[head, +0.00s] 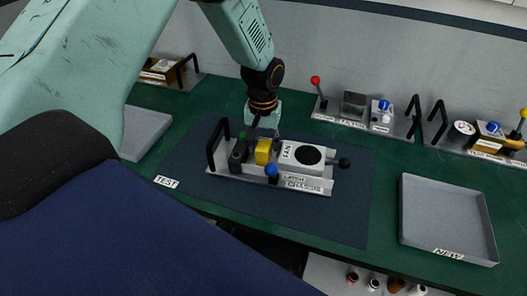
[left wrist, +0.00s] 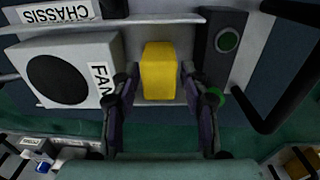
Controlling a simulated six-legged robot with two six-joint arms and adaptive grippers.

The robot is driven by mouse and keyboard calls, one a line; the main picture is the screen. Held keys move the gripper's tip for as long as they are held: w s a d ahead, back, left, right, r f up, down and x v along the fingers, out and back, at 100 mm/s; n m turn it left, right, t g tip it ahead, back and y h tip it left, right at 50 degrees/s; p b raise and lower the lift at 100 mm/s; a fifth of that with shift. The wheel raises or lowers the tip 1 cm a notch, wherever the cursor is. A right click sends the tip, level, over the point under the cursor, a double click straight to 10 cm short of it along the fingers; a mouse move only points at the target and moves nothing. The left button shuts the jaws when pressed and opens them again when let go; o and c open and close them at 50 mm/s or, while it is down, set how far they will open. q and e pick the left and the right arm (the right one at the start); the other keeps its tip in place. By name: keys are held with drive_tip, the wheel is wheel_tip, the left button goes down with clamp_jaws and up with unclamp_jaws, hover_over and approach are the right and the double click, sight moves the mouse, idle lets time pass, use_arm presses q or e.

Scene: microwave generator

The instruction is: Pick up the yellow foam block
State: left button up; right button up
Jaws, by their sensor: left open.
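The yellow foam block (head: 263,151) sits on the metal chassis (head: 312,186), between the white fan box (head: 301,157) and a dark post with a green button. In the left wrist view the yellow foam block (left wrist: 158,70) stands between the two fingers of my left gripper (left wrist: 158,84), with a gap on each side. My left gripper (head: 262,132) is open and comes down from above, behind the block in the head view. Its fingertips are partly hidden there. My right gripper is not in view.
A black handle (head: 217,143) rises at the chassis's left end, and a blue knob (head: 271,170) stands in front of the block. A grey tray labelled NEW (head: 412,213) lies to the right. Other fixtures with levers (head: 318,95) line the back. The dark mat around the chassis is clear.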

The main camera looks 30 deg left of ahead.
use_arm(q)
drive_tip(key=shift+w+d+f, duration=0.1)
drive_tip(key=shift+w+f, duration=0.05)
drive_tip(key=shift+f, duration=0.05)
drive_tip(key=c, duration=0.4)
drive_tip(key=shift+c, duration=0.7)
drive_tip(key=shift+r, duration=0.1)
